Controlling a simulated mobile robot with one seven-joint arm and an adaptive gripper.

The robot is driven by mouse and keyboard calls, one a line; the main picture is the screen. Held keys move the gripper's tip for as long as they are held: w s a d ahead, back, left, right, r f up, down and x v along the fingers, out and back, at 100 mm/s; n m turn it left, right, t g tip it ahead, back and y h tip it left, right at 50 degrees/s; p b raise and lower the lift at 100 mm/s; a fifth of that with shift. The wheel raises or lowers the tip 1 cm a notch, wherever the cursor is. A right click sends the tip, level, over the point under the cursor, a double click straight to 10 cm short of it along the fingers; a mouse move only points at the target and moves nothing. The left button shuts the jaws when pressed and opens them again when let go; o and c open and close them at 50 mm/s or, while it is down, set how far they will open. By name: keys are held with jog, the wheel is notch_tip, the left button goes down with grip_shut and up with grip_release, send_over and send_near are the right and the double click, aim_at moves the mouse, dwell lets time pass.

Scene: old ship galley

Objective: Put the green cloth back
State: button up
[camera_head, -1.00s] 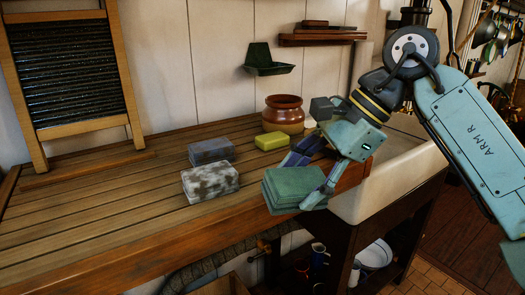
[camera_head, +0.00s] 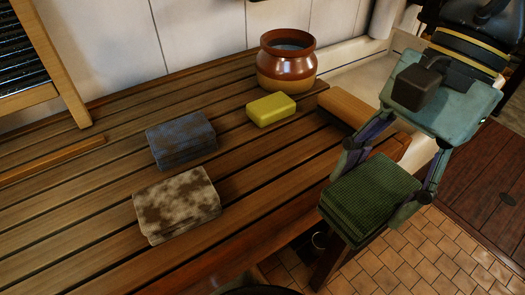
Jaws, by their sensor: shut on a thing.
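The green cloth (camera_head: 368,197) is a folded, ribbed stack. My gripper (camera_head: 380,190) is shut on it, one finger at its left side and one at its right. The cloth is held off the front right corner of the wooden drainboard (camera_head: 75,215), with floor tiles showing behind it. Its underside is hidden. On the board lie a folded blue-grey cloth (camera_head: 181,140) and, in front of it, a folded, blotchy brown-and-white cloth (camera_head: 177,206).
A yellow soap bar (camera_head: 271,109) and a brown jar (camera_head: 287,62) stand behind the cloths. A washboard (camera_head: 38,60) leans at the back left. A wooden bar (camera_head: 347,108) lies at the board's right end. Bare board shows right of the two cloths.

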jog(key=w+a, duration=0.2)
jog(key=a, duration=0.1)
jog(key=w+a+f, duration=0.1)
jog(key=w+a, duration=0.1)
jog(key=a, duration=0.2)
jog(key=w+a+b, duration=0.1)
jog(key=w+a, duration=0.2)
jog(key=a, duration=0.1)
jog(key=shift+w+a+f, duration=0.1)
jog(key=shift+f, duration=0.2)
jog(key=shift+w+a+b, duration=0.4)
jog(key=shift+w+a, duration=0.05)
jog(key=shift+a, duration=0.2)
notch_tip(320, 180, down, 3)
jog(key=b, duration=0.3)
jog(key=shift+f, duration=0.15)
jog(key=shift+f, duration=0.2)
jog(key=o, duration=1.3)
jog(key=shift+o, duration=0.2)
